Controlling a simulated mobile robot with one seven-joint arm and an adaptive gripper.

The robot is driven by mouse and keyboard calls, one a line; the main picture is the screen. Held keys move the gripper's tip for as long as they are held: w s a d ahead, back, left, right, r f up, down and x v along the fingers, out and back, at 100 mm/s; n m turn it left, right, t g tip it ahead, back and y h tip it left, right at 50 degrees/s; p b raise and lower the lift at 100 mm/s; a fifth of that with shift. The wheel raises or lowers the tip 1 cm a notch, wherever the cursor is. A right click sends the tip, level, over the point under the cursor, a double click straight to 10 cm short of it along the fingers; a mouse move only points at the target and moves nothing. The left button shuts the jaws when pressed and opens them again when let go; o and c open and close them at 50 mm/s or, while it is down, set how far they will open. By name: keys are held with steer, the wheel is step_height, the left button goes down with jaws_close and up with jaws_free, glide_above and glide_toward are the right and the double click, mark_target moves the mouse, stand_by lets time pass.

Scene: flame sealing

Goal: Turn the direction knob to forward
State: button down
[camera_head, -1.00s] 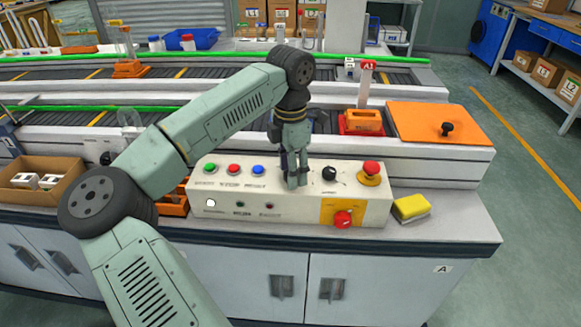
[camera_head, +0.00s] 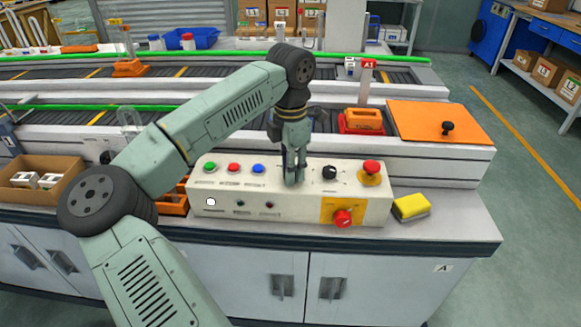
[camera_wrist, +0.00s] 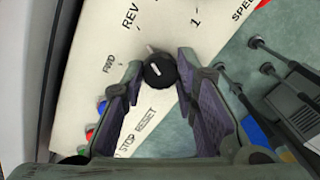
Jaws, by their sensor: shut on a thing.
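The direction knob (camera_wrist: 160,74) is black with a white mark and sits between my fingertips in the wrist view. The printed labels FWD (camera_wrist: 110,63) and REV (camera_wrist: 130,15) lie beside it on the panel. I cannot tell exactly which label its mark points at. My gripper (camera_head: 293,180) points down onto the cream control box (camera_head: 222,190) and is shut on the knob; it also shows in the wrist view (camera_wrist: 160,70). In the head view the fingers hide the knob.
Green (camera_head: 210,167), red (camera_head: 233,167) and blue (camera_head: 258,169) buttons stand left of my gripper.

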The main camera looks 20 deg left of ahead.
steer(key=shift+f+n+b, duration=0.15)
steer(key=shift+n+b, duration=0.7)
steer(key=shift+n, duration=0.15)
steer(key=n+b, duration=0.2)
steer(key=n, duration=0.1)
steer(key=shift+n, duration=0.3)
steer(key=n+b, duration=0.2)
steer(key=n, duration=0.4)
steer(key=shift+b, duration=0.3)
steer(key=c, duration=1.2)
jaws_free()
steer(key=shift+c, duration=0.2)
steer(key=shift+r, duration=0.25)
